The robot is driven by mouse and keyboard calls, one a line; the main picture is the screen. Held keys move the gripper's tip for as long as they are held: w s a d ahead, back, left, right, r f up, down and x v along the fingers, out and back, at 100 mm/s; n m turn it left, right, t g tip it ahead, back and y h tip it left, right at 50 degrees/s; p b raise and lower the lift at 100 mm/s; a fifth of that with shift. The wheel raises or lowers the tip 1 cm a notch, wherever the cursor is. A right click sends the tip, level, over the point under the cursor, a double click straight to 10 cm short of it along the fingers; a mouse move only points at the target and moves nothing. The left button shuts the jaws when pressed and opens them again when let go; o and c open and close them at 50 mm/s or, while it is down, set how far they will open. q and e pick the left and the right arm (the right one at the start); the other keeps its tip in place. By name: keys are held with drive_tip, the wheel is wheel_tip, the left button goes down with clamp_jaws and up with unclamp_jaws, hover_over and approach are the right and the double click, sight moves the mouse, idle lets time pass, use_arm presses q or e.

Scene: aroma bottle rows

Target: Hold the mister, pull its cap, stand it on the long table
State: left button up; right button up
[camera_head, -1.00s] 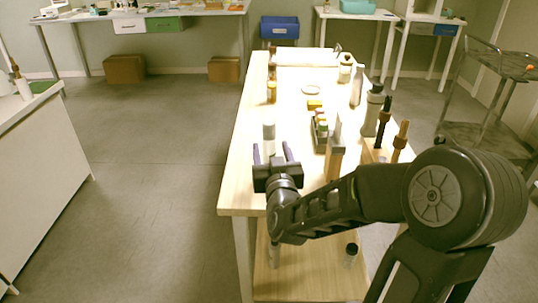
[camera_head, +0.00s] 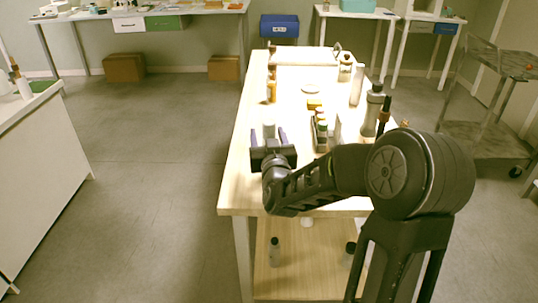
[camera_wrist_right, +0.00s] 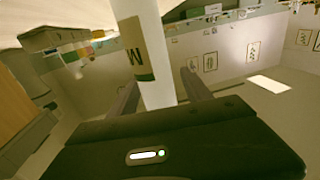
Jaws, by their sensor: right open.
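The mister (camera_head: 269,130), a slim pale bottle, stands upright on the long wooden table (camera_head: 234,190) near its left edge. In the right wrist view, the mister (camera_wrist_right: 148,52) is a white cylinder with an olive label and a dark letter. Its upper and lower ends are not clearly seen, and I cannot make out its cap. My right gripper (camera_head: 268,139) is open, one finger on each side of the mister. In the right wrist view, my right gripper (camera_wrist_right: 158,82) shows a gap beside the bottle. My left gripper is out of view.
An amber bottle (camera_head: 271,91) stands farther back on the left side. A rack of small bottles (camera_head: 320,133) and a grey bottle (camera_head: 373,110) stand to the right. A white board or sheet (camera_head: 303,57) lies at the far end. The table's near left corner is clear.

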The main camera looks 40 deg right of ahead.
idle(0.5)
clamp_jaws()
idle(0.4)
